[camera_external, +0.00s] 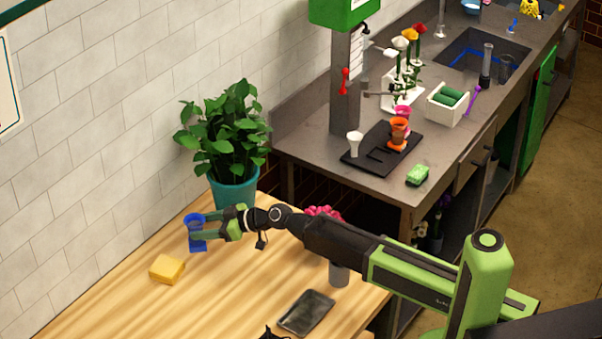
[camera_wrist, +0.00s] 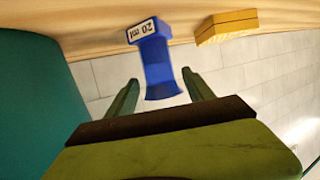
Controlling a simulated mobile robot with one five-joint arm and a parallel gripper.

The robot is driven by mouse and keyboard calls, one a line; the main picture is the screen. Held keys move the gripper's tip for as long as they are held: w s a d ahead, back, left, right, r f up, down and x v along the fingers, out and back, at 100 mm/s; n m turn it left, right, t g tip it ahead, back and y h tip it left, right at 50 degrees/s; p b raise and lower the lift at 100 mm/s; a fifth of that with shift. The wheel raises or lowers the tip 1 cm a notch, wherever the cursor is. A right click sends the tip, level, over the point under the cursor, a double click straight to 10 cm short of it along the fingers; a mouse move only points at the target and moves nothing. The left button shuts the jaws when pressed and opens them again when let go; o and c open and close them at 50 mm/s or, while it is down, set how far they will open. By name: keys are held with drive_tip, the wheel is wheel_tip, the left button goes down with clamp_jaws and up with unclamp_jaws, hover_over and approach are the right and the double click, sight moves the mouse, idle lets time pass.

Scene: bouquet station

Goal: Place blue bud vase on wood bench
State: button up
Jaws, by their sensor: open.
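The blue bud vase (camera_external: 197,245) stands upright on the wood bench (camera_external: 215,300), near its wall-side edge. In the wrist view the vase (camera_wrist: 155,60) appears upside down, with a white "20 ml" label on its base, which meets the wood (camera_wrist: 70,15). My gripper (camera_external: 203,227) is open, with its fingers reaching level toward the vase from the right. In the wrist view the gripper's fingertips (camera_wrist: 160,77) lie on either side of the vase's rim end, with gaps visible.
A plant in a teal pot (camera_external: 234,188) stands just behind my gripper. A dark flat tablet-like object (camera_external: 306,312) and a grey cup (camera_external: 339,274) are on the bench's right. The front middle of the bench is clear.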

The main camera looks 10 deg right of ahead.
drive_tip(key=p+v, duration=0.1)
drive_tip(key=v, duration=0.5)
drive_tip(key=w+d+f+m+h+p, duration=0.1)
drive_tip(key=d+m, duration=0.3)
drive_tip(key=d, duration=0.4)
drive_tip(key=w+d+f+m+g+h+p, duration=0.1)
drive_tip(key=w+d+m+h+p, duration=0.1)
drive_tip(key=d, duration=0.6)
drive_tip(key=w+d+f+m+g+h+p, duration=0.1)
drive_tip(key=w+d+m+p, duration=0.2)
drive_tip(key=w+d+m, duration=0.2)
drive_tip(key=shift+w+d+m+h, duration=0.15)
drive_tip(key=shift+d+m+h, duration=0.25)
drive_tip(key=shift+d, duration=1.35)
drive_tip(key=s+d+f+g+h+b, duration=0.1)
drive_tip(key=s+d+f+h, duration=0.1)
drive_tip(key=d, duration=1.1)
drive_tip(key=s+d+f+m+g+h+b, duration=0.1)
drive_tip(key=s+d+f+h+b, duration=0.1)
drive_tip(key=d, duration=1.1)
drive_tip(key=s+d+f+g+h+b, duration=0.1)
drive_tip(key=s+d+f+h, duration=0.3)
drive_tip(key=d, duration=1)
wheel_tip(320, 180, down, 4)
drive_tip(key=shift+s+r+m+b, duration=0.15)
drive_tip(key=shift+s+m+b, duration=0.2)
drive_tip(key=shift+s, duration=0.65)
